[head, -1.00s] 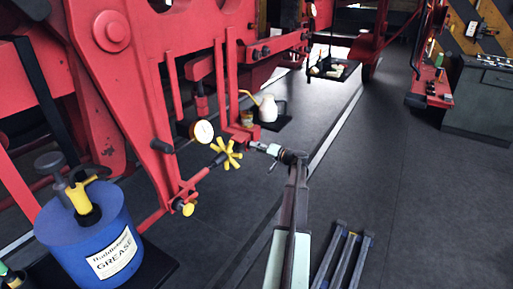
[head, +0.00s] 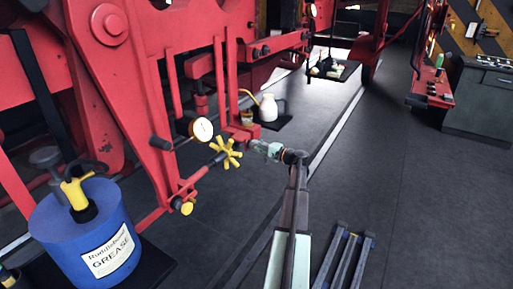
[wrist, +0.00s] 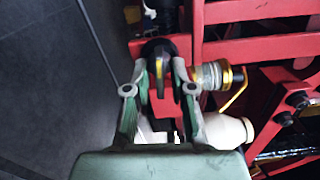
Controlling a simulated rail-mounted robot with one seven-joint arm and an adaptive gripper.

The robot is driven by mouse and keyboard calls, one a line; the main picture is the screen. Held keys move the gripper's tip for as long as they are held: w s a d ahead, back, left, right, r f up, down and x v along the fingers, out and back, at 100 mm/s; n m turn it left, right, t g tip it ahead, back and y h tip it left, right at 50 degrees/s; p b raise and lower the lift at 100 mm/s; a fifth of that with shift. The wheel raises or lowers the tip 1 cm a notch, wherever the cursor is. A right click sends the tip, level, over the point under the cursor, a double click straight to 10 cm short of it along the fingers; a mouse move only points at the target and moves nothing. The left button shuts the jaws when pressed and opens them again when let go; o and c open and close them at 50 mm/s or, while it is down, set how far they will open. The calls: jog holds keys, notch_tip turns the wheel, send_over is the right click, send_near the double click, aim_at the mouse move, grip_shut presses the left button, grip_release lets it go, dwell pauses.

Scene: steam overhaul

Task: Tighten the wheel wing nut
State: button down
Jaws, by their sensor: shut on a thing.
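My gripper (wrist: 160,82) shows in the wrist view with its two green-grey fingers on either side of a thin yellow-and-dark piece, which I take as the wing nut (wrist: 160,80). It is shut on this piece. A dark round part (wrist: 157,49) lies just beyond the fingertips. In the head view my gripper (head: 256,146) reaches left to the red frame, just right of the yellow star-shaped handwheel (head: 227,153). The wing nut is hidden there by the fingers, so how tight it sits cannot be told.
A white oil can (head: 268,108) with a yellow spout stands behind my gripper. A dial gauge (head: 202,130) and a yellow knob (head: 186,206) are on the red frame (head: 125,85). A blue grease drum (head: 65,245) stands front left. The floor (head: 420,200) is open at right.

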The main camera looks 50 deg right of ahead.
jog(key=m, duration=0.3)
jog(key=shift+m+p, duration=0.4)
jog(key=m+p, duration=0.2)
jog(key=m, duration=0.2)
jog(key=shift+m, duration=0.3)
jog(key=m+p, duration=0.3)
jog(key=m, duration=0.2)
jog(key=shift+a, duration=0.15)
jog(key=shift+f+m+p, duration=0.2)
jog(key=shift+m+p, duration=0.25)
jog(key=shift+m, duration=0.55)
jog(key=c, duration=1.3)
grip_release()
